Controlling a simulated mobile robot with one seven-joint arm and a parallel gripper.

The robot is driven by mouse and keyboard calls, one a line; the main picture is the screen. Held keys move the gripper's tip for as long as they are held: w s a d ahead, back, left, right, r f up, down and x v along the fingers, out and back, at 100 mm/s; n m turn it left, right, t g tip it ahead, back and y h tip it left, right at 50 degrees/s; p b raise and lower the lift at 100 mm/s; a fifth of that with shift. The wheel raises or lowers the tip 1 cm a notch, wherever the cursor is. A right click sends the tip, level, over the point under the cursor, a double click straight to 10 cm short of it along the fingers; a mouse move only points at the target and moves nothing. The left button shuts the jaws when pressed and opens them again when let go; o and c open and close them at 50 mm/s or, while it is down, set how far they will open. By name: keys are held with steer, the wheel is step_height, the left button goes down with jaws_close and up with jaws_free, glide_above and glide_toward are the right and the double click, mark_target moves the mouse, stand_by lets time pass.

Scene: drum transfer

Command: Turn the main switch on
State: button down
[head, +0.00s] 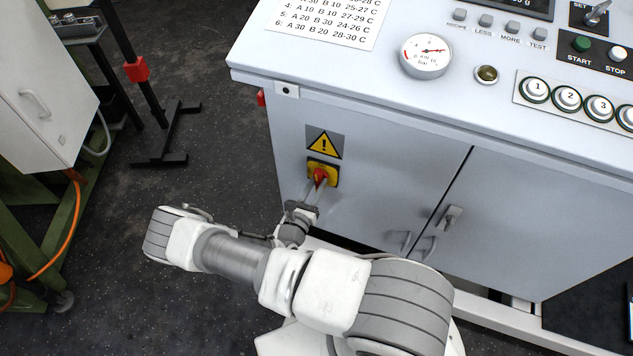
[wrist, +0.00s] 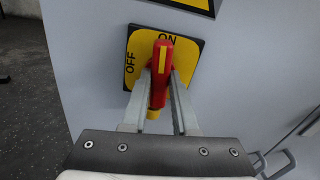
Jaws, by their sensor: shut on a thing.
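The main switch is a red handle (head: 319,175) on a yellow plate with a dark border, on the left door of the grey cabinet. In the wrist view the red handle (wrist: 162,70) stands nearly upright, its yellow-striped upper end at the ON mark. The OFF mark is at the left of the plate (wrist: 185,68). My gripper (wrist: 161,82) is shut on the handle, one finger on each side. In the head view my gripper (head: 312,195) reaches the switch from below. The fingertips partly hide the plate's lower part.
A warning sign (head: 324,142) is just above the switch. Cabinet door handles (head: 449,217) are to the right. The console top (head: 470,95) with buttons and a gauge (head: 425,55) overhangs above. Dark floor (head: 215,110) is free on the left.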

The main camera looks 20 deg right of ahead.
steer(key=shift+r+m, duration=0.1)
steer(key=shift+m, duration=0.5)
steer(key=c, duration=0.7)
jaws_free()
